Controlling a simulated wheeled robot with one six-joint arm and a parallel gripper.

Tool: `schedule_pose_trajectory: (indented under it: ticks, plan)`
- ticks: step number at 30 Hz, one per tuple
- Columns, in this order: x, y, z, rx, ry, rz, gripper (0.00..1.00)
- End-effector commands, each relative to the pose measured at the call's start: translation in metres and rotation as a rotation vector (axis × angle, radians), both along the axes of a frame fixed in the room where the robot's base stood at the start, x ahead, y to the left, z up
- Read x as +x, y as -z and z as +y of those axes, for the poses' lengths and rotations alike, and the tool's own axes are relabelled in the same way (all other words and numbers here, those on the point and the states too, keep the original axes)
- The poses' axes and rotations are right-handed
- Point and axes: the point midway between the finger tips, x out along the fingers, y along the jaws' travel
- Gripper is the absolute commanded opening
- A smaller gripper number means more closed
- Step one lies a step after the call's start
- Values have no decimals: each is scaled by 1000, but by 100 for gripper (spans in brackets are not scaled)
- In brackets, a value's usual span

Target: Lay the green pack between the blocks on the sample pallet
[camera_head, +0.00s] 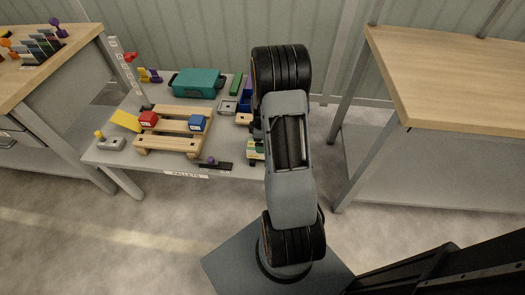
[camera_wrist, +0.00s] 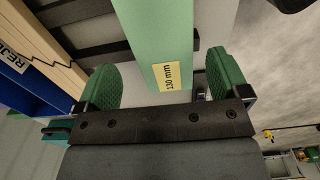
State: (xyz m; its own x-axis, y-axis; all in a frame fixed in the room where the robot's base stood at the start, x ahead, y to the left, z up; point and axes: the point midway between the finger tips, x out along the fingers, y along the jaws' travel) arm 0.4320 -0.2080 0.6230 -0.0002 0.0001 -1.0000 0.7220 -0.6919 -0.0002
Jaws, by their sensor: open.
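The green pack (camera_wrist: 165,35) is a long green bar with a yellow "130 mm" label in the wrist view. My gripper (camera_wrist: 160,82) is open, with one green fingertip pad on each side of the pack; gaps show between the pads and the pack. In the head view my arm hides the gripper. The sample pallet (camera_head: 172,143) is a wooden slatted pallet on the grey table. A red block (camera_head: 148,119) sits on its left and a blue block (camera_head: 197,123) on its right, with bare slats between them.
A teal case (camera_head: 198,82) and a dark green bar (camera_head: 237,83) stand at the table's (camera_head: 230,168) back. A yellow wedge (camera_head: 126,121) lies left of the pallet. A blue bin (camera_wrist: 25,85) marked "REJE" shows in the wrist view. A wooden bench (camera_head: 460,75) stands right.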

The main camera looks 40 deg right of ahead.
Motion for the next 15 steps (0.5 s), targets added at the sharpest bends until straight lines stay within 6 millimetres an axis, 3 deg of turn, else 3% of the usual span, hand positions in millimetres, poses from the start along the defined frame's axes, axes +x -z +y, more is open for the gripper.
schedule_pose_trajectory:
  ticks: [7,15]
  plan:
    - [-2,14,0,1,0,1,94]
    - [-5,49,1,1,0,1,94]
